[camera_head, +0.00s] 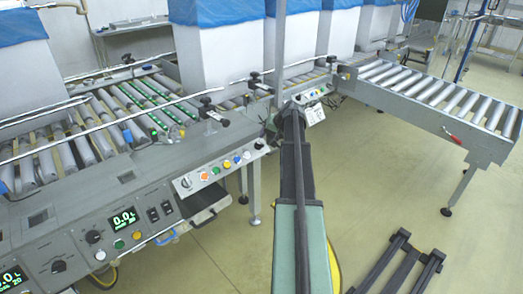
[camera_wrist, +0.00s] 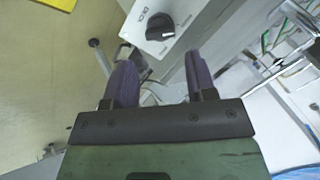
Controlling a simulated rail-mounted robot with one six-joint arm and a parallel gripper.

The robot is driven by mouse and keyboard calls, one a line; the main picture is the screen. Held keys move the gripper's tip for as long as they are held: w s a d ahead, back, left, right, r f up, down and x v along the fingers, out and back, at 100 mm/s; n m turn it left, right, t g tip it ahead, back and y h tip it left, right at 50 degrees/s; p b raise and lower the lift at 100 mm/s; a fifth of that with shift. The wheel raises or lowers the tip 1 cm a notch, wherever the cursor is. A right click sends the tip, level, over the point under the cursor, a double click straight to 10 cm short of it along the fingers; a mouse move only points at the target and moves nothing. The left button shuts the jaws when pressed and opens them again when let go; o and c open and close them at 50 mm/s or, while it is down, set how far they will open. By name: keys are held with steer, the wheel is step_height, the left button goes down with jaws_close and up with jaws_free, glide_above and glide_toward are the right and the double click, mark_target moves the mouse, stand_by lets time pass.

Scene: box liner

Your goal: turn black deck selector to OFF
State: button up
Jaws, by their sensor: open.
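In the wrist view a black rotary selector (camera_wrist: 160,27) sits on a light grey panel (camera_wrist: 185,12), with small lettering beside it that I cannot read. My gripper (camera_wrist: 160,65) is open, with two purple-grey fingers apart and nothing between them. The selector appears beyond the fingertips, roughly in line with the gap, and apart from them. In the head view my arm reaches to a small control panel (camera_head: 316,93) on the conveyor; the arm hides part of it, and the fingers are not clear there.
Other control panels stand at the left, with a black knob (camera_head: 93,237), a green display (camera_head: 124,218) and coloured buttons (camera_head: 204,176). A roller conveyor (camera_head: 440,95) extends right. Tall white boxes with blue liners (camera_head: 220,55) stand behind.

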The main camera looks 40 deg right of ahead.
mark_target(261, 144)
steer(key=b+x, duration=0.4)
steer(key=x, duration=0.3)
steer(key=shift+s, duration=0.1)
steer(key=shift+r, duration=0.1)
steer(key=shift+c, duration=0.5)
steer(key=c, duration=0.5)
steer(key=shift+c, duration=0.2)
